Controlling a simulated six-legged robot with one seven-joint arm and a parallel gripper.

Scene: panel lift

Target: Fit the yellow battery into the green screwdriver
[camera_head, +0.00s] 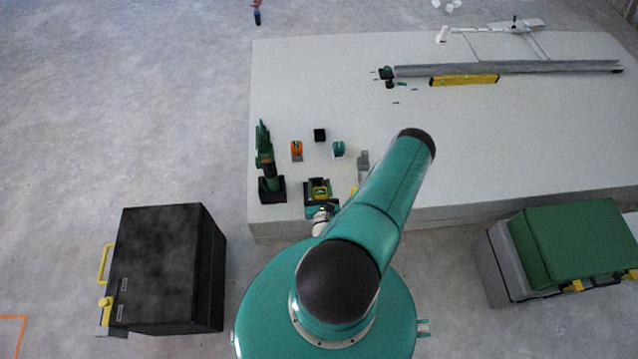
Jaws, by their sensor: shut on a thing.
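The green screwdriver (265,163) stands upright near the left front corner of the white table, on a dark foot. A dark and green unit with a yellow part (319,189) sits to its right at the front edge; the yellow part may be the yellow battery, too small to be sure. A second small yellow patch (354,190) shows at the left edge of my arm, mostly covered. My teal arm reaches over the front of the table and hides what lies behind it. My gripper cannot be made out, nor what is between its jaws.
An orange block (296,149), a black block (320,134), a teal block (338,148) and a grey piece (363,160) stand on the table (500,140). A yellow level (464,80) and a long rail (510,68) lie farther back. Black (160,265) and green (575,243) cases flank me.

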